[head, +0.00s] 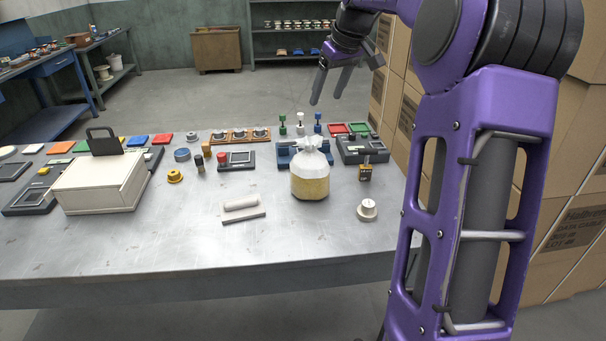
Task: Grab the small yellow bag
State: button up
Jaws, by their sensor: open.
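A small bag (310,184) stands upright on the metal table (150,245), right of the table's middle. Its lower part is yellow and its upper part is whitish and clear, gathered to a tied top. My gripper (325,100) is open and empty. It hangs above and behind the bag in the picture, near the table's far edge, with its fingers pointing down. It does not touch the bag.
Behind the bag stand a blue fixture (285,155) and a dark fixture (350,152). A white roll (241,204) lies left. A beige box (100,185) stands farther left. The front table strip is clear.

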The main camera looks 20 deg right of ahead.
jog(key=b, duration=0.1)
send_over(311, 142)
jog(key=s, duration=0.2)
jog(key=f, duration=1)
jog(key=shift+d+f, duration=0.25)
jog(key=shift+f, duration=0.15)
jog(key=shift+b+x, duration=0.35)
jog(key=shift+x, duration=2.3)
jog(key=shift+s+d+f, duration=0.1)
jog(key=shift+s, duration=0.1)
grip_shut()
